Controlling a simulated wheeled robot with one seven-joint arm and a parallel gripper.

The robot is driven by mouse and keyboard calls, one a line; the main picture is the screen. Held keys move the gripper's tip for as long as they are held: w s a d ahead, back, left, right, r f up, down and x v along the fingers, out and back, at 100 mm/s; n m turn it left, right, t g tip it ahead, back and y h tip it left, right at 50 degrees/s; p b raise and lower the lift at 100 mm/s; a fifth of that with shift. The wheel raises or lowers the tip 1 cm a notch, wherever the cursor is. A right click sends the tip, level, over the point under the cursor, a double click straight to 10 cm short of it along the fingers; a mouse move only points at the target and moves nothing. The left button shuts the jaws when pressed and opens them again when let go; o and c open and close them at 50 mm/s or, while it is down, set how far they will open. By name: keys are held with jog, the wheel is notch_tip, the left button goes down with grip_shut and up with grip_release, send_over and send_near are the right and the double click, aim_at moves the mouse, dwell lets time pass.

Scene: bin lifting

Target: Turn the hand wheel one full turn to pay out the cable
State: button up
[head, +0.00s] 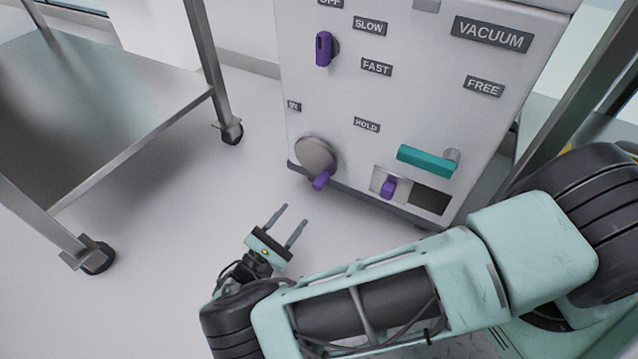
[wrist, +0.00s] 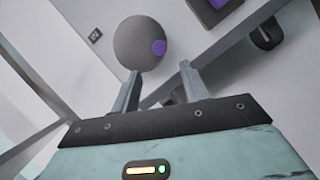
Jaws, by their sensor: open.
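The hand wheel (head: 316,157) is a grey disc low on the left of the white machine's front. Its purple crank handle (head: 322,180) sticks out at the wheel's lower edge. In the wrist view the wheel (wrist: 134,42) shows beyond my fingertips, with the purple handle (wrist: 159,47) at its right side. My gripper (head: 289,214) is open and empty, in front of the machine, below and left of the handle in the head view. In the wrist view the fingers (wrist: 161,78) point toward the wheel, apart from it. No cable is visible.
The machine (head: 340,90) also carries a purple knob (head: 323,48), a teal lever (head: 427,161) and a small purple slider (head: 388,188) right of the wheel. A metal wheeled table (head: 130,95) stands at left. Bare floor lies between table and machine.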

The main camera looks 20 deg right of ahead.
aim_at(315, 189)
jog(key=b+x, duration=0.2)
jog(key=x, duration=0.9)
jog(key=shift+w+d+r+b, duration=0.1)
jog(key=shift+w+d+b, duration=0.1)
jog(key=shift+d+b, duration=0.1)
grip_shut()
